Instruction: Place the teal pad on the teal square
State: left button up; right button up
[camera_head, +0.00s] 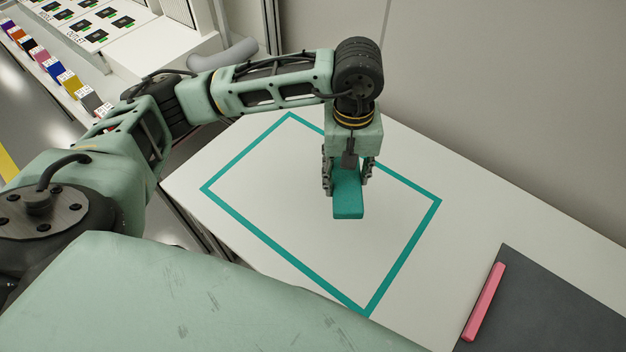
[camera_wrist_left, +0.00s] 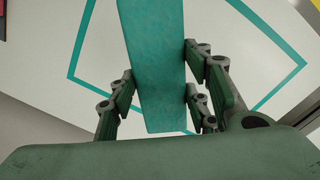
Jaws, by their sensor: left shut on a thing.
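The teal pad (camera_head: 347,201) is a flat block held in my left gripper (camera_head: 347,178), which is shut on it from both sides. The pad also fills the middle of the left wrist view (camera_wrist_left: 155,65), between the fingers of the left gripper (camera_wrist_left: 160,98). The teal square (camera_head: 403,262) is a teal outline on a white table top. In the head view the pad appears inside the outline, toward its right side. Whether the pad touches the table or hangs above it is hard to tell. My right gripper is not in view.
The white table top (camera_head: 510,215) continues to the right along a plain wall. A dark grey mat (camera_head: 560,310) lies at the lower right with a pink bar (camera_head: 483,302) along its left edge. At the far left stands a row of coloured items (camera_head: 52,70).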

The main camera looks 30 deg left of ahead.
pick_arm(q)
jog(key=w+d+f+n, duration=0.4)
jog(key=w+f+n, duration=0.1)
jog(key=n, duration=0.1)
send_over(320, 195)
jog(key=f, duration=0.3)
jog(key=f+b, duration=0.1)
jog(key=f, duration=0.3)
jog(key=shift+d+f, duration=0.2)
jog(key=shift+f, duration=0.05)
jog(key=shift+a+f, duration=0.15)
jog(key=shift+a, duration=0.05)
notch_tip(320, 195, down, 4)
jog(key=shift+b, duration=1.05)
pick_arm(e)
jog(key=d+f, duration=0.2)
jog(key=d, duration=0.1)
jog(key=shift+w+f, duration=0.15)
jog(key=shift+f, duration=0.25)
pick_arm(q)
jog(key=shift+f, duration=0.2)
jog(key=o, duration=0.9)
jog(key=shift+r, duration=0.1)
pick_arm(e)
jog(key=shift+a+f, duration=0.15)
